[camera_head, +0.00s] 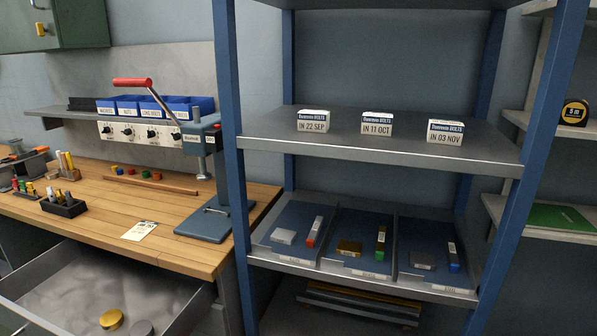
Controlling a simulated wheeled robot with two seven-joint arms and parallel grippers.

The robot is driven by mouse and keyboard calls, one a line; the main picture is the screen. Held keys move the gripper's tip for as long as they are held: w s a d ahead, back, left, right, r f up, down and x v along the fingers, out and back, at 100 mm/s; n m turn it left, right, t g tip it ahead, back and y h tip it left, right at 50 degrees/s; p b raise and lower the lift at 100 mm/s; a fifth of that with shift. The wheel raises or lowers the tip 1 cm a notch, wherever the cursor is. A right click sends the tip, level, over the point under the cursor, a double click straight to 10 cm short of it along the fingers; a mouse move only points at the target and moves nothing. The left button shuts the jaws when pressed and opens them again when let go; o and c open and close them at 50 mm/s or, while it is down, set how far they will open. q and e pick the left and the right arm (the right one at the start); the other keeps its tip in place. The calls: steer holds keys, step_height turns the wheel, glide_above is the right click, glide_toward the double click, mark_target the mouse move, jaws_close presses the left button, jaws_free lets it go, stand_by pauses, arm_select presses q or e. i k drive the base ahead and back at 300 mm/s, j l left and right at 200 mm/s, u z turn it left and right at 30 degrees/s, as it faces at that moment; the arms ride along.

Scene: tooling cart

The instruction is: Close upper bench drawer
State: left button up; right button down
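The upper bench drawer (52,269) is pulled out below the wooden workbench (160,220) at the lower left. Its grey inside is visible, and its front edge runs partly out of the frame. A yellow round object (111,319) lies in the drawer near the bottom edge of the view. A grey round object (141,328) sits beside it, cut off by the frame. No drawer handle can be made out. Neither of my grippers shows in the head view.
A blue-post shelf rack (380,150) with small boxes and trays stands right of the bench, close to the drawer's right side. A press with a red handle (132,83) stands on the bench. Pen holders (63,206) and a tag (139,230) lie on the bench top.

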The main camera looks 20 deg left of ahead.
mark_target(62, 291)
steer(key=u, duration=2.15)
